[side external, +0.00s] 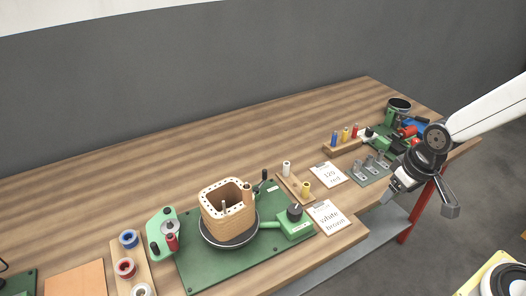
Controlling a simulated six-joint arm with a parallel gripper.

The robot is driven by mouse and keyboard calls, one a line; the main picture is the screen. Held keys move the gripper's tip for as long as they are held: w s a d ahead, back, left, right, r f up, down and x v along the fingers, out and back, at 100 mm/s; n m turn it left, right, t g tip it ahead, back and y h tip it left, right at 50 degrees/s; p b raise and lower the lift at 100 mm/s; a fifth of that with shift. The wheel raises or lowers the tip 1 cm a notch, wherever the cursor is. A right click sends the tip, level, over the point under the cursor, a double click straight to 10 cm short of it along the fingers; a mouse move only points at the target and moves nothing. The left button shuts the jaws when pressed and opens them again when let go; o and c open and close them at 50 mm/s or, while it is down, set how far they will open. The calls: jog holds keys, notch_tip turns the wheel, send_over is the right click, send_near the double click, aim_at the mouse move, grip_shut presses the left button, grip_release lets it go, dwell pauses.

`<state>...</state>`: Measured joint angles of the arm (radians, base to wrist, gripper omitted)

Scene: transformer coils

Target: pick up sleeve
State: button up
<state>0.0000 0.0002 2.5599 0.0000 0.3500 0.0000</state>
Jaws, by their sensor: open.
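Small upright cylinders that look like sleeves stand on two wooden racks. The far rack (343,150) holds a blue one (334,138), a yellow one (345,134) and a red one (355,130). The nearer rack (294,185) holds a white one (287,168) and a yellow one (305,188). Which one the task means I cannot tell. My gripper (419,203) is at the right, beyond the table's front edge in the picture, with its fingers spread and nothing between them. It is apart from both racks.
A tan square coil former (228,212) sits on a green winding base (196,261). Spools stand at the left. Two label cards (328,174) (329,217) and a grey plate with metal clips (371,170) lie at the right. Tools crowd the far right corner. The back of the table is clear.

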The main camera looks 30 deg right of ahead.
jog(key=n+t+y, duration=0.2)
jog(key=n, duration=0.3)
send_over(285, 167)
jog(key=s+d, duration=0.2)
notch_tip(285, 167, down, 10)
jog(key=shift+w+f, duration=0.2)
jog(key=shift+f+g, duration=0.1)
jog(key=shift+g, duration=0.2)
jog(key=shift+x, duration=1.2)
jog(key=shift+f, duration=0.1)
jog(key=shift+x, duration=2.5)
jog(key=shift+w, duration=0.15)
